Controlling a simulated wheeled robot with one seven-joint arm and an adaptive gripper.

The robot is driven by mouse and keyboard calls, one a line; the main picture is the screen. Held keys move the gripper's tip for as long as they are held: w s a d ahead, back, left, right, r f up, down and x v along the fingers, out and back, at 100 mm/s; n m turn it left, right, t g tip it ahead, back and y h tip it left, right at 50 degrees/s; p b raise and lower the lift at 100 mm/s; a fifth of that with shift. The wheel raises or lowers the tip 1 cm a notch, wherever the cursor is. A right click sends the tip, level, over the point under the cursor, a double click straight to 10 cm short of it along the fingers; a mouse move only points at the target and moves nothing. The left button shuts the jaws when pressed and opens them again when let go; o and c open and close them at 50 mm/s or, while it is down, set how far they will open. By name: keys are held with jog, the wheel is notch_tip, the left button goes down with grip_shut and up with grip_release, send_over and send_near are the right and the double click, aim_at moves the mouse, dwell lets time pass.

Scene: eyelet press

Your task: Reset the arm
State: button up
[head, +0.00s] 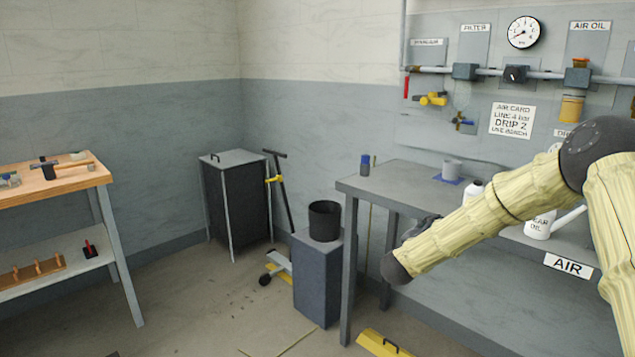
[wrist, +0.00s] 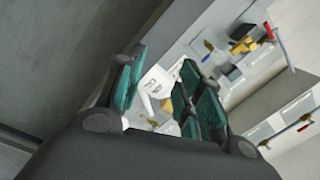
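My arm, in a pale yellow cover, reaches in from the right of the head view, over the front of the grey bench (head: 385,178). In that view my gripper is mostly hidden behind the arm's dark end. In the wrist view my gripper (wrist: 164,80) shows two fingers with teal pads, spread apart with a clear gap. A white lettered container (wrist: 154,82) shows through the gap, beyond the fingers. I see nothing held. In the head view a white can marked OIL (head: 539,226) is partly behind my arm.
A black bin (head: 325,221) stands on a blue-grey block left of the bench. A dark cabinet (head: 238,200) is in the corner. A wooden-topped table (head: 45,185) with tools is at left. A yellow floor piece (head: 382,344) lies below the bench. The floor between is mostly clear.

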jog(key=s+a+f+n+y, duration=0.3)
jog(key=s+a+f+n, duration=0.15)
jog(key=f, duration=0.65)
jog(key=s+a+f+n+y, duration=0.4)
jog(key=s+f, duration=0.1)
jog(key=f, duration=0.6)
jog(key=s+a+f+n+g+y, duration=0.2)
jog(key=s+f+n+g, duration=0.1)
jog(key=s+f, duration=0.7)
jog(key=s+a+f+n+g+y, duration=0.2)
jog(key=s+f+n+g, duration=0.15)
jog(key=s+f, duration=0.65)
jog(key=s+d+f+n+g+y, duration=0.2)
jog(key=s+n+g, duration=0.45)
jog(key=s, duration=2.75)
notch_tip(320, 180, up, 11)
jog(key=m+g+h+p, duration=0.1)
jog(key=p, duration=1.1)
jog(key=shift+a+r, duration=0.15)
jog(key=shift+a, duration=0.1)
